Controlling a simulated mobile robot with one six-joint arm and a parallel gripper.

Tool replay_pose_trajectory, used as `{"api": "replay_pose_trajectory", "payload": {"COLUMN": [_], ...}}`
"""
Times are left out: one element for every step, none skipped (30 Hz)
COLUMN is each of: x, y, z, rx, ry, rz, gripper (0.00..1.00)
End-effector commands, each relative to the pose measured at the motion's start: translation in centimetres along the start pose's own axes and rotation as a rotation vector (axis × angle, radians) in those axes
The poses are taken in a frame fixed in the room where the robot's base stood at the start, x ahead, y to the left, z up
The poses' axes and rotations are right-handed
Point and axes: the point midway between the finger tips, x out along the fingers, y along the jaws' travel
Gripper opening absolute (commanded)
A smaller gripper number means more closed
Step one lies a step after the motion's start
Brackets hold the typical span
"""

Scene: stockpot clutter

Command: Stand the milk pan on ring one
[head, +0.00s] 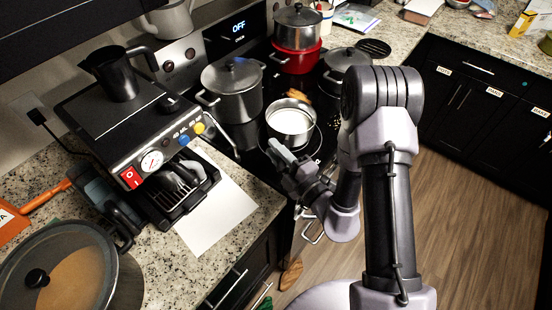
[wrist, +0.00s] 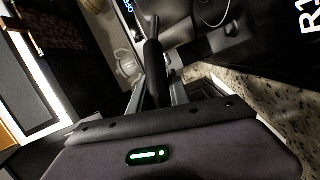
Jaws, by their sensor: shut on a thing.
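The milk pan (head: 291,122) is a small steel pan with pale contents. In the head view it is upright over the front part of the black hob, above a ring outline (head: 318,140). I cannot tell whether its base touches the glass. My gripper (head: 283,156) is at the near side of the pan, shut on its handle. In the wrist view the dark handle (wrist: 155,75) stands between the fingers (wrist: 158,98). White "R1" lettering (wrist: 308,20) shows at the right of the wrist view. The gripper partly hides the handle in the head view.
A lidded grey stockpot (head: 232,92) stands left of the pan. A red pot (head: 296,58) with a steel pot (head: 298,30) on top is behind, and another lidded pot (head: 346,64) is at right. A coffee machine (head: 140,130) and white paper (head: 215,215) lie left.

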Motion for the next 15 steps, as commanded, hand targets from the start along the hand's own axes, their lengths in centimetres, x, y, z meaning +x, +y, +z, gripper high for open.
{"api": "replay_pose_trajectory", "payload": {"x": [-0.1, -0.1, -0.1, -0.1, -0.1, -0.1, -0.1, -0.1, -0.1, -0.1, -0.1, -0.1, -0.1, -0.1, -0.1], "y": [-1.3, -1.9, -2.5, -2.6, -2.6, -2.4, -2.4, -2.3, -2.3, -2.3, -2.4, -2.5, -2.6, -2.7, -2.8], "z": [0.4, 0.5, 0.7, 0.7, 0.7, 0.7, 0.7, 0.6, 0.6, 0.6, 0.7, 0.7, 0.7, 0.7, 0.7], "rx": [-0.001, 0.000, 0.001, 0.000, 0.000, -0.001, -0.001, -0.001, -0.001, -0.001, -0.001, -0.001, -0.001, -0.001, 0.000], "ry": [-0.001, -0.001, -0.001, -0.001, 0.000, 0.000, 0.000, 0.000, 0.000, 0.000, 0.000, 0.000, 0.000, 0.000, 0.000], "rz": [0.000, -0.001, 0.000, 0.001, 0.001, 0.002, 0.002, 0.002, 0.002, 0.002, 0.001, 0.001, 0.001, 0.001, 0.000], "gripper": [0.00, 0.00, 0.00, 0.00, 0.00, 0.00, 0.00, 0.00, 0.00, 0.00, 0.00, 0.00, 0.00, 0.00, 0.27]}}
